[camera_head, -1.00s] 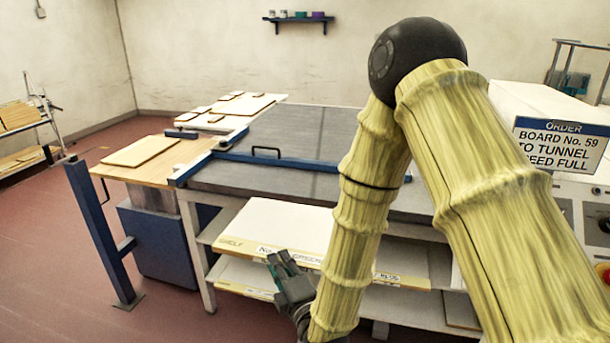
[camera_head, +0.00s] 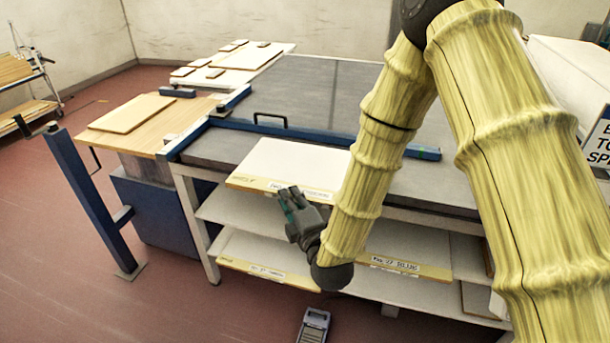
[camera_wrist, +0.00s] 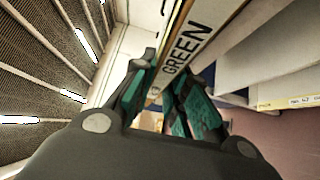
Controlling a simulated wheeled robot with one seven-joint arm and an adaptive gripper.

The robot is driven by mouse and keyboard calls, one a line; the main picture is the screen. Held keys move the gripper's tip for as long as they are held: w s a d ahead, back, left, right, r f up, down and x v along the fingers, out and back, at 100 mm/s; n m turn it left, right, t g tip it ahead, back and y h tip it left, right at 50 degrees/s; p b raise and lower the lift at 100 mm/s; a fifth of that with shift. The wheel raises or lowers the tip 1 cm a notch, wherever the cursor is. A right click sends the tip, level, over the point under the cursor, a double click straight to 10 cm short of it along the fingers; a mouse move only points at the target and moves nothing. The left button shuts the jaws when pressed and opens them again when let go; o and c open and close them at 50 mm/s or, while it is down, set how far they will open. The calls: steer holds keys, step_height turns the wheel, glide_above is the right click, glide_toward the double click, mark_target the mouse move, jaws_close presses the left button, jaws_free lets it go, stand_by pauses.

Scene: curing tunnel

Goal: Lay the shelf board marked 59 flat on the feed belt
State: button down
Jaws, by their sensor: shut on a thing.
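A white-topped shelf board (camera_head: 300,163) with a yellow front edge and a white label is held in my gripper (camera_head: 292,207). The board is in front of the dark grey belt surface (camera_head: 320,95) and hides part of its front edge. I cannot tell whether it touches the belt. In the wrist view, my gripper (camera_wrist: 166,100) is shut on the board's front edge (camera_wrist: 187,50), where the label reads "GREEN"; its number is not readable. The board's far end lies near a blue crossbar with a black handle.
The blue crossbar (camera_head: 330,137) spans the belt. Labelled boards lie on the rack below, such as one at right (camera_head: 405,245). A wooden side table (camera_head: 180,120) stands left, behind a blue post (camera_head: 90,200). A handheld device (camera_head: 314,325) shows at the bottom. The order sign (camera_head: 600,140) is cut off.

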steer(key=w+p, duration=0.1)
steer(key=w, duration=0.3)
steer(key=w+d+p, duration=0.1)
steer(key=w, duration=0.3)
steer(key=w+d+f+p, duration=0.1)
steer(key=w, duration=0.3)
steer(key=shift+w+d, duration=0.1)
steer(key=shift+d, duration=0.15)
steer(key=shift+f+p, duration=0.55)
steer(key=shift+f, duration=1.35)
steer(key=c, duration=1.4)
jaws_free()
steer(key=b, duration=0.3)
glide_toward(301, 173)
steer(key=shift+w+d+f, duration=0.1)
steer(key=shift+d+f, duration=0.05)
steer(key=shift+f, duration=0.8)
steer(key=shift+w+d+f, duration=0.1)
steer(key=shift+f, duration=0.8)
steer(key=shift+w+d+f, duration=0.1)
steer(key=shift+d+f, duration=0.05)
steer(key=shift+f, duration=0.8)
